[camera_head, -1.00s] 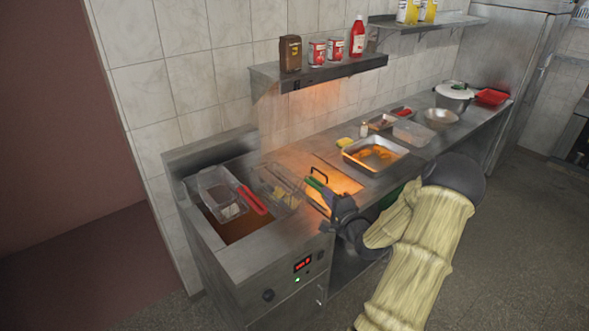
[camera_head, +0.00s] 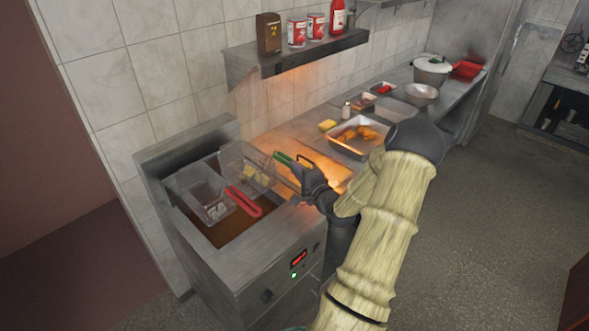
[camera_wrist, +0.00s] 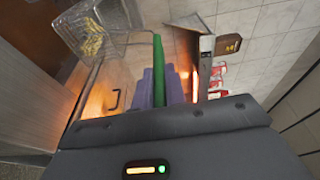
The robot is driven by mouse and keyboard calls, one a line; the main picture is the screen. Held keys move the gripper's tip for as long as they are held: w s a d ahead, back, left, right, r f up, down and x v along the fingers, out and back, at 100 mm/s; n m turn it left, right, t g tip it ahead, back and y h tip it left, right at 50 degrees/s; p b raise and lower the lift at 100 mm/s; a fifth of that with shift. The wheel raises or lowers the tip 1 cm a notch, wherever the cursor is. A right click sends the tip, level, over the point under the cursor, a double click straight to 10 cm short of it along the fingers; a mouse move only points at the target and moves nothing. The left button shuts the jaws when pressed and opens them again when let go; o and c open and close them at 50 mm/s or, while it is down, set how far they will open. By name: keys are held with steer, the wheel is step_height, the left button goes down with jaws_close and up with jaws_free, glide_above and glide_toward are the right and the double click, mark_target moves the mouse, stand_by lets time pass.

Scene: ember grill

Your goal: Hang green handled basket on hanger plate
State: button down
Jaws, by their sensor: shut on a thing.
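My gripper (camera_head: 305,176) is shut on the green handle (camera_head: 283,159) of a wire basket (camera_head: 247,166). The basket is held over the right side of the fryer, with pale yellow food pieces in it. In the wrist view the green handle (camera_wrist: 158,62) lies between the purple fingers, and the basket (camera_wrist: 98,28) shows at the upper left with the food inside. A second basket (camera_head: 205,192) with a red handle (camera_head: 243,201) sits at the left of the fryer. I cannot clearly make out the hanger plate; the metal back panel (camera_head: 185,150) rises behind the fryer.
A wall shelf (camera_head: 295,55) with cans and bottles hangs above the counter. A glowing hot plate (camera_head: 320,165) lies right of the fryer. A metal tray with orange food (camera_head: 357,135) stands beyond it, with several containers farther back.

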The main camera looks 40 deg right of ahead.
mark_target(289, 167)
steer(key=shift+w+r, duration=0.1)
steer(key=shift+w, duration=0.1)
steer(key=shift+w+a, duration=0.2)
steer(key=shift+w, duration=2.05)
steer(key=shift+f+b, duration=1.4)
steer(key=shift+f, duration=0.2)
steer(key=shift+w+f+b, duration=0.1)
steer(key=shift+f+b, duration=0.2)
steer(key=c, duration=1.4)
jaws_free()
steer(key=shift+o, duration=0.2)
steer(key=shift+f, duration=0.15)
